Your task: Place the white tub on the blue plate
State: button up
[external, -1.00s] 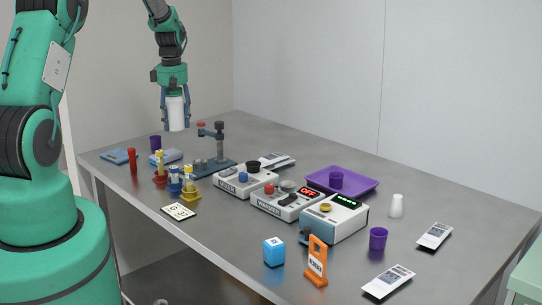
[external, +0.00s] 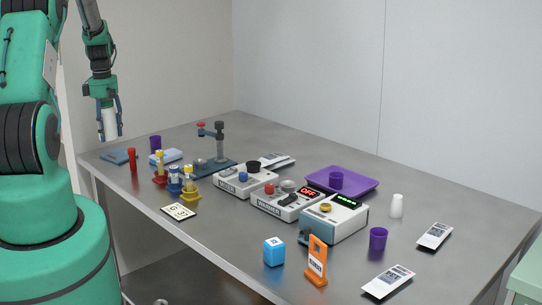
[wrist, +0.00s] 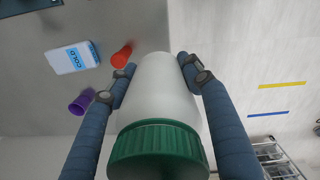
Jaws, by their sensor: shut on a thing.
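My gripper (external: 108,128) is shut on the white tub (external: 110,118) and holds it in the air by the table's far left corner. In the wrist view the tub (wrist: 160,85) sits between both fingers, its green cap (wrist: 158,150) towards the camera. A flat blue piece (external: 116,156) lies at that corner, below the tub in the picture; it may be the blue plate, but I cannot tell for sure. I do not see it in the wrist view. The height of the tub above the table is unclear.
A red object (external: 133,160), a purple cup (external: 155,143) and a pale blue pack (external: 166,157) stand close by; the pack reads COLD in the wrist view (wrist: 72,57). A stand (external: 219,145), coloured holders (external: 174,182) and devices (external: 287,200) fill the middle.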

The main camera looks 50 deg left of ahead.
notch_tip(320, 180, down, 8)
jog(key=shift+r, duration=0.15)
jog(key=shift+w+a, duration=0.1)
jog(key=shift+a, duration=0.05)
dwell(0.3)
send_over(122, 156)
jog(key=shift+f, duration=0.7)
dwell(0.4)
jog(key=shift+f, duration=1.75)
jog(key=shift+f, duration=0.15)
jog(key=o, duration=1.4)
